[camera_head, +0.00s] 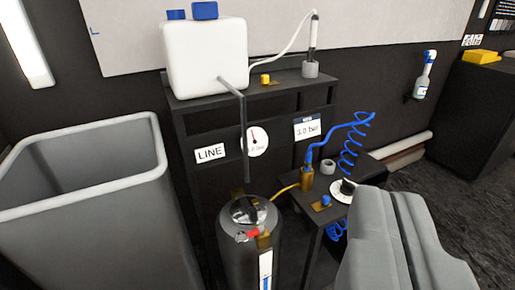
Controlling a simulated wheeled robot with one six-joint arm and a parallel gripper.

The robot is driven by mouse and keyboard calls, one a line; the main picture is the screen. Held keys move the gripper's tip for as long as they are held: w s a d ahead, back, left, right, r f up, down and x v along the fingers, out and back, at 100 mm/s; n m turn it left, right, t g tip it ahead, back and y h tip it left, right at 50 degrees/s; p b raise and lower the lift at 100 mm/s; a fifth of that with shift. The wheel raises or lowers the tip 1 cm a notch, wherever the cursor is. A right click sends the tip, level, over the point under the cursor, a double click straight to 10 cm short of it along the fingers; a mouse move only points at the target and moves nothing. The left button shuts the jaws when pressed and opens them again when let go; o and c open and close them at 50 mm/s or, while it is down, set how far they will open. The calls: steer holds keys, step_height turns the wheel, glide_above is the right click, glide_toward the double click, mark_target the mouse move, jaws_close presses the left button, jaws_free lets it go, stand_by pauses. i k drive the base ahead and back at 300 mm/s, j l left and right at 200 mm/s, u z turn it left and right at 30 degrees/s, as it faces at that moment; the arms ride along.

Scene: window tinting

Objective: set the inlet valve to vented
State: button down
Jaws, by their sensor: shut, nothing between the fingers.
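A dark pressure tank (238,262) with a metal lid stands upright in the lower middle. A red part (253,233) and a brass fitting (264,241) sit at its upper front. A small brass piece with a blue top (325,201) sits on the low stand to the right. I cannot tell which of these is the inlet valve, and no vented marking or valve setting is readable. My gripper (386,196) is at the lower right, its two grey fingers shut together and empty. It appears in front of the stand, apart from the tank, and hides part of the stand.
A large grey bin (82,190) fills the left. A dark rack (285,88) behind the tank holds a white jug (205,55), a gauge (255,142) and a LINE label (210,153). A blue coiled hose (349,150) rises above the low stand (312,226). Dark floor shows at right.

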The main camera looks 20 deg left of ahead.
mark_target(325, 198)
steer(key=l+u, duration=0.3)
steer(key=l, duration=0.15)
steer(key=k+l+u, duration=0.1)
steer(key=l+u, duration=0.2)
steer(key=k+l+u, duration=0.1)
steer(key=l+u, duration=0.25)
steer(key=l, duration=0.15)
